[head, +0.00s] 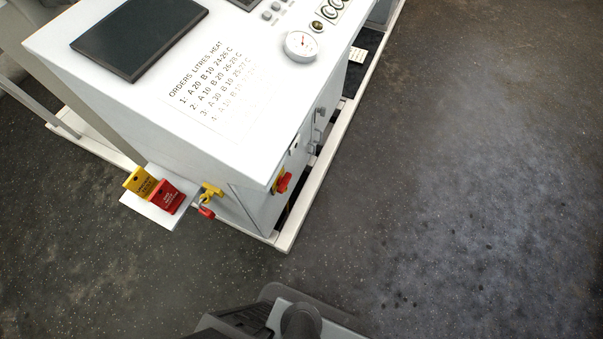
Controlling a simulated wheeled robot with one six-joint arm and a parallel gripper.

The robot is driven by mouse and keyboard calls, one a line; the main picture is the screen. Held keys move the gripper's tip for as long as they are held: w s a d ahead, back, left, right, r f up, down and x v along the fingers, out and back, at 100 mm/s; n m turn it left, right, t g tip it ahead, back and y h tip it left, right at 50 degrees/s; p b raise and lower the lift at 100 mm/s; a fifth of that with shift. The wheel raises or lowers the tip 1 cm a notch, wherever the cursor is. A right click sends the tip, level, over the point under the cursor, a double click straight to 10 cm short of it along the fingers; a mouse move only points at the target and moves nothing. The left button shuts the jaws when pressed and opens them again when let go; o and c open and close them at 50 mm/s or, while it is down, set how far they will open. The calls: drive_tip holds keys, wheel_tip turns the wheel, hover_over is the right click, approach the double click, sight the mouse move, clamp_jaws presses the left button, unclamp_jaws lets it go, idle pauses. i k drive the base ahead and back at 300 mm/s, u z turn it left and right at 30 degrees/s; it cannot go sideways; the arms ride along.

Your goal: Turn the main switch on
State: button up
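A red rotary knob on a yellow plate (283,182), which looks like the main switch, sits on the right-hand face of the white cabinet (220,175), near its front corner. The knob is small and seen from above at a slant, so I cannot tell its setting. My gripper does not show in the head view. Only grey and black parts of my own body show at the bottom edge.
A small white shelf (149,210) juts from the cabinet, holding a yellow tag (139,182) and a red tag (164,197). Beside it is a yellow fitting with a red end (211,191). A dial gauge (301,45) is on top. Floor to the right is clear.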

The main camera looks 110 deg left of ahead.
sight(283, 182)
drive_tip(key=u, duration=3.95)
